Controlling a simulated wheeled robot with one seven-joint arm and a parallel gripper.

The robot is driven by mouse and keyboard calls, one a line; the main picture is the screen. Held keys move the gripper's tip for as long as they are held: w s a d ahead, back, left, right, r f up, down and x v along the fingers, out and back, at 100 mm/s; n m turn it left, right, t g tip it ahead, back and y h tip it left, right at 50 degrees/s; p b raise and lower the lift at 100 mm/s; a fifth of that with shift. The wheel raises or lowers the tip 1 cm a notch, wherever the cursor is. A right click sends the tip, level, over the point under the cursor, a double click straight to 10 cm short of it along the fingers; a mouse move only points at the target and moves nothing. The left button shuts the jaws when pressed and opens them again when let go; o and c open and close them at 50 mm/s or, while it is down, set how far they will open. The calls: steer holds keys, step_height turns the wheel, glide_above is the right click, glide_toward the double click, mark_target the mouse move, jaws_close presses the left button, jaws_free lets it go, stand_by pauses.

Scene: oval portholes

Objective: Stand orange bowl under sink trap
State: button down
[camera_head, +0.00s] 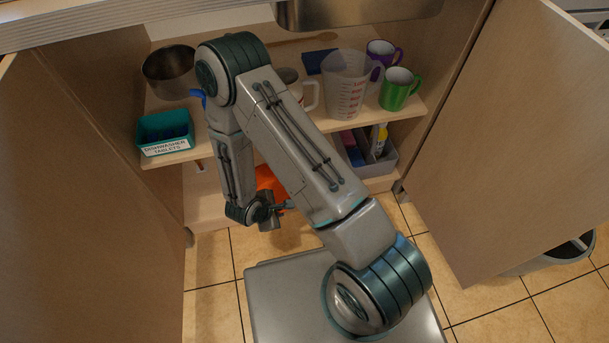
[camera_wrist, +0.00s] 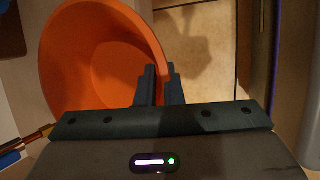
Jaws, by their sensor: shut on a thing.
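The orange bowl (camera_wrist: 85,65) fills the upper left of the wrist view, its hollow side partly facing the camera. My gripper (camera_wrist: 160,82) is shut on the bowl's right wall, with one finger inside and one outside. In the head view the bowl (camera_head: 270,182) shows only as an orange patch behind my arm, low in the cabinet opening. The gripper's fingertips are hidden there. I cannot make out the sink trap; the steel sink underside (camera_head: 360,12) shows at the top of the head view.
The shelf holds a steel pot (camera_head: 168,75), a teal dishwasher tablets box (camera_head: 165,133), a measuring jug (camera_head: 350,85), a green mug (camera_head: 399,90) and a purple mug (camera_head: 384,52). A grey crate (camera_head: 378,162) stands below on the right. Open doors (camera_head: 530,140) flank the cabinet.

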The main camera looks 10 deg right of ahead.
steer(key=w+d, duration=0.3)
steer(key=d, duration=0.1)
steer(key=w+d+b, duration=0.1)
steer(key=w+d, duration=0.1)
steer(key=d, duration=0.1)
steer(key=w+d+b, duration=0.1)
steer(key=w+d, duration=0.2)
steer(key=d, duration=0.1)
steer(key=shift+w+d, duration=0.3)
steer(key=shift+f+b, duration=0.95)
steer(key=shift+f, duration=0.8)
steer(key=shift+f, duration=0.15)
steer(key=c, duration=1.6)
jaws_free()
steer(key=shift+o, duration=0.2)
